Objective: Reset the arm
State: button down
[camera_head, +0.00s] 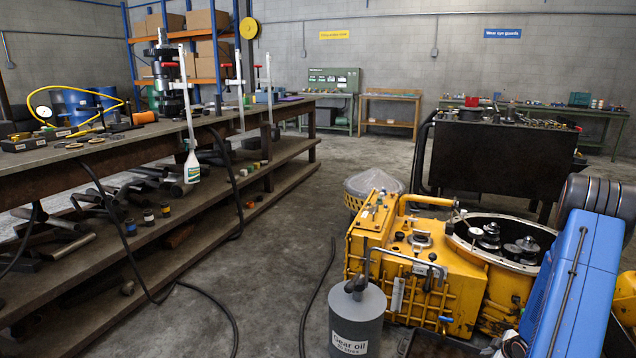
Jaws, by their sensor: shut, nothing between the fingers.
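A blue link of my arm (575,290) stands at the right edge of the head view, slanting down out of the bottom of the picture. A dark, ribbed joint (597,195) sits at its top. My gripper is not in view, so its fingers cannot be seen. The link covers the right part of a yellow transmission housing (440,270), whose round opening (500,240) shows gears and shafts inside.
A grey gear oil can (357,322) stands in front of the housing. A long workbench (60,155) with a loaded lower shelf runs along the left. A dark parts bench (490,155) stands behind the housing. Hoses cross the floor; the central aisle is mostly clear.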

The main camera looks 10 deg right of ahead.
jog(key=a+r+m+g+h, duration=0.1)
jog(key=a+r, duration=0.5)
jog(key=r, duration=0.5)
jog(key=a+r+m+h, duration=0.1)
jog(key=a+r+m, duration=0.1)
jog(key=a+r, duration=0.6)
jog(key=a+r+m+g+h, duration=0.1)
jog(key=a+r, duration=0.3)
jog(key=r, duration=0.9)
jog(key=s+a+r+m+y, duration=0.1)
jog(key=s+a+r, duration=0.3)
jog(key=s+a, duration=0.4)
jog(key=s+a+r+m+y, duration=0.1)
jog(key=s+a+r, duration=0.3)
jog(key=s+a, duration=0.4)
jog(key=s+a+r+m+y, duration=0.1)
jog(key=s+a+r, duration=0.3)
jog(key=s+a, duration=0.5)
jog(key=shift+s+r+y, duration=0.3)
jog(key=shift+s+y, duration=0.2)
